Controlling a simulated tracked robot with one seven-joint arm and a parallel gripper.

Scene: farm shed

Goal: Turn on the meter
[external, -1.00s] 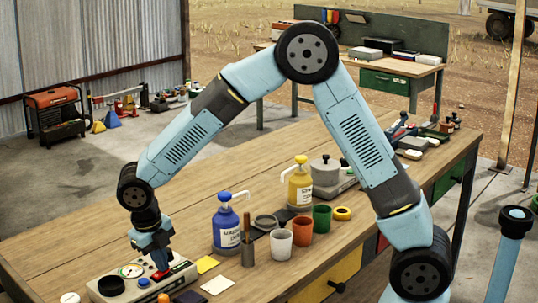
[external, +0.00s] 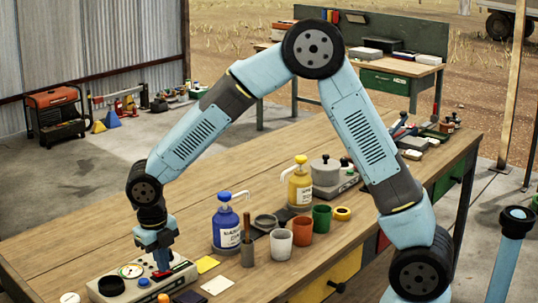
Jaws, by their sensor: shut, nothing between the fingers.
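The meter (external: 126,286) is a pale box at the near left end of the wooden bench. It carries a round dial (external: 131,271), a black round part (external: 111,286), a blue button (external: 143,282) and a red part (external: 180,266) at its right side. My gripper (external: 163,270) points down over the right half of the meter, close beside the red part. It is shut and empty. I cannot tell whether its tips touch the meter. The fingers hide part of the meter's top.
A blue pump bottle (external: 226,228), a yellow pump bottle (external: 300,187) and several cups, one of them white (external: 279,243), stand to the right. An orange-capped item (external: 163,298) is at the front edge.

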